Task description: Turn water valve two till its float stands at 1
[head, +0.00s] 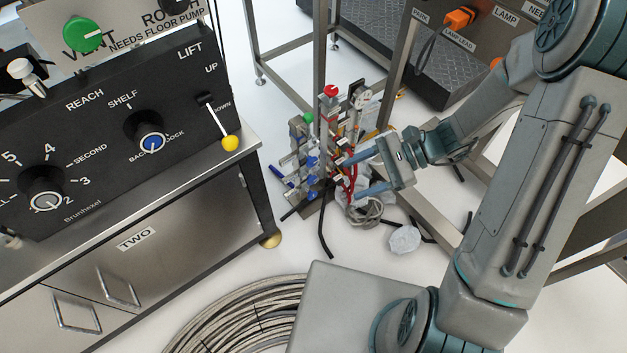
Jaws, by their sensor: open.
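A water manifold (326,140) stands low on the floor between the metal frames, with upright tubes, small valves and red hoses. A red knob (331,91) is at its top, a green knob (308,117) at its left, and a blue knob (313,162) lower down. I cannot tell which valve is number two, and the floats and their scales are too small to read. My gripper (351,177) reaches in from the right with its two blue-grey fingers apart.
A black control panel (110,125) on a steel cabinet marked TWO (150,245) fills the left. A yellow-tipped lever (229,143) juts from it. Coiled hose (235,318) lies in front. Crumpled clear plastic (404,240) and cables lie by the manifold. Frame legs (320,50) stand close around it.

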